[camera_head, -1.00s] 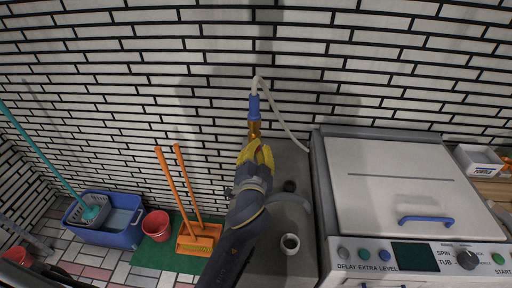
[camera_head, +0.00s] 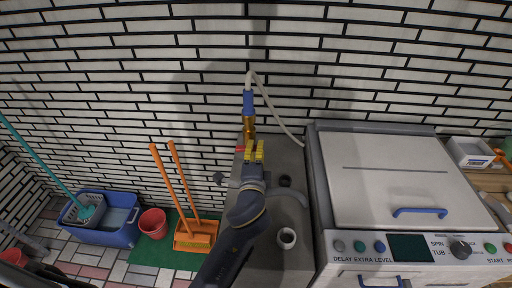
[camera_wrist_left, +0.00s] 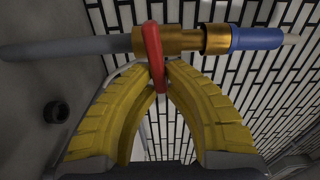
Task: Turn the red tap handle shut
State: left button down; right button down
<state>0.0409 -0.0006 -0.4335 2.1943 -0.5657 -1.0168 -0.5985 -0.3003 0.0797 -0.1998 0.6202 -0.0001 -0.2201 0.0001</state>
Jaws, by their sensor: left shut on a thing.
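The red tap handle (camera_wrist_left: 152,45) is a flat lever beside the brass tap body (camera_wrist_left: 181,41) in the left wrist view. In the head view, a bit of the handle (camera_head: 240,149) shows left of the yellow fingers, below the brass tap (camera_head: 249,127). My left gripper (camera_wrist_left: 161,72) is shut on the lower end of the handle, with a yellow finger on each side. In the head view, my left gripper (camera_head: 253,150) reaches up to the tap from below, and its fingers hide part of the handle. My right gripper is not in view.
A blue connector (camera_head: 248,103) and pale hose (camera_head: 272,106) rise from the tap and curve right. A washing machine (camera_head: 395,178) stands to the right. An orange broom and dustpan (camera_head: 195,235) stand at the left.

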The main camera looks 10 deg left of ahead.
pick_arm(q)
jog(key=shift+f+m, duration=0.2)
jog(key=shift+m, duration=0.2)
jog(key=c, duration=1.5)
grip_release()
jog(key=shift+o, duration=0.2)
jog(key=shift+s, duration=0.1)
jog(key=s+d, duration=0.2)
jog(key=s, duration=0.9)
jog(key=shift+s, duration=0.3)
